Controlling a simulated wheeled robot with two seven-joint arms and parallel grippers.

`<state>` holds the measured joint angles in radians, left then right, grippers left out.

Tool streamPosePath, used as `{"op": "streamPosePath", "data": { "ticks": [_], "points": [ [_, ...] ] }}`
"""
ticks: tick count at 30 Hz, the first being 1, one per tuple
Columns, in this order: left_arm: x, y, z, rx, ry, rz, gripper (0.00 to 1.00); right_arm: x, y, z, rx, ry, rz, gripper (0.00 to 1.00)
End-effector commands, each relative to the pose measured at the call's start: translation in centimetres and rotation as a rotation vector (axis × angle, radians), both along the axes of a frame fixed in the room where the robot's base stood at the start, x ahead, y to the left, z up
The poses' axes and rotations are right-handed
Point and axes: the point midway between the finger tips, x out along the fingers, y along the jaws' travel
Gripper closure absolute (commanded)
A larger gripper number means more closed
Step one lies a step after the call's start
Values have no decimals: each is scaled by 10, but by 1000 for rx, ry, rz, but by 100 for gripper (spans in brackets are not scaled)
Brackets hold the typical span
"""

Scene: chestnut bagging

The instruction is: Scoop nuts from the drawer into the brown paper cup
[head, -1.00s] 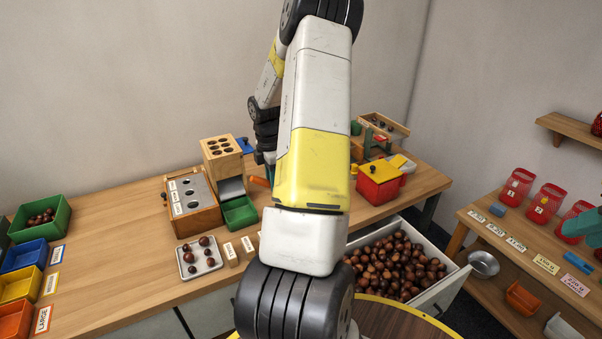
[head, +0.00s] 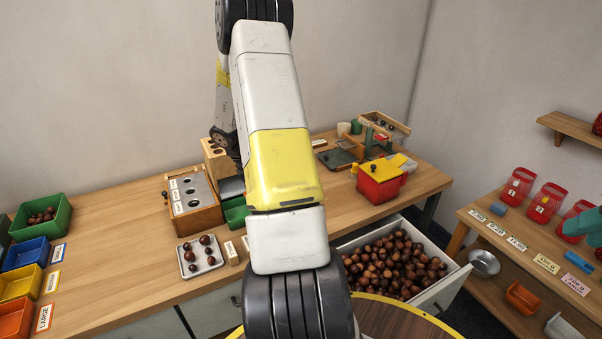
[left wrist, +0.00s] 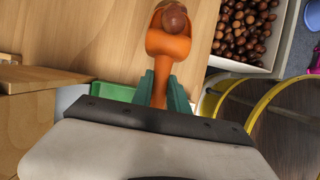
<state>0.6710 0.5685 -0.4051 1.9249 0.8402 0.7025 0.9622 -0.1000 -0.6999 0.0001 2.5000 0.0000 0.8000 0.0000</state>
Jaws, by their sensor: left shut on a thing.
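My left gripper (left wrist: 160,92) is shut on the handle of an orange scoop (left wrist: 168,47) in the left wrist view. At least one brown nut (left wrist: 174,18) shows in the scoop's bowl. The scoop and left gripper are hidden behind my arm in the head view. The open drawer (head: 449,291) is full of brown nuts (head: 390,265); it also shows at the upper right of the left wrist view (left wrist: 235,66), apart from the scoop. My right gripper (head: 583,222) is at the right edge of the head view; its opening is unclear. I cannot make out the brown paper cup.
A wooden sorter (head: 193,200), a tray with several nuts (head: 187,271) and a red box (head: 380,184) stand on the bench. A green tray (left wrist: 112,91) is left of the scoop handle. Bare bench (head: 120,225) lies left of the sorter.

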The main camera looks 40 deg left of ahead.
Motion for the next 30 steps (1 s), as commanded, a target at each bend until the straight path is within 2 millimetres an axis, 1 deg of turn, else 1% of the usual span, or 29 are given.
{"op": "streamPosePath", "data": {
  "ticks": [1, 6, 12, 16, 23, 30],
  "points": [
    [-3, 3, 1, -17, -32, 8, 100, 0, 0, 0, 0, 0, 0, 80],
    [-6, 3, 1, -69, -124, 5, 100, 0, 0, 0, 0, 0, 0, 80],
    [-7, 4, 3, -98, -186, 0, 100, 0, 0, 0, 0, 0, 0, 80],
    [-7, 4, 10, -101, -196, -3, 100, 0, 0, 0, 0, 0, 0, 80],
    [-7, 4, 31, -101, -194, -2, 100, 0, 0, 0, 0, 0, 0, 80],
    [-7, 4, 32, -102, -193, -2, 100, 0, 0, 0, 0, 0, 0, 80]
  ]
}}
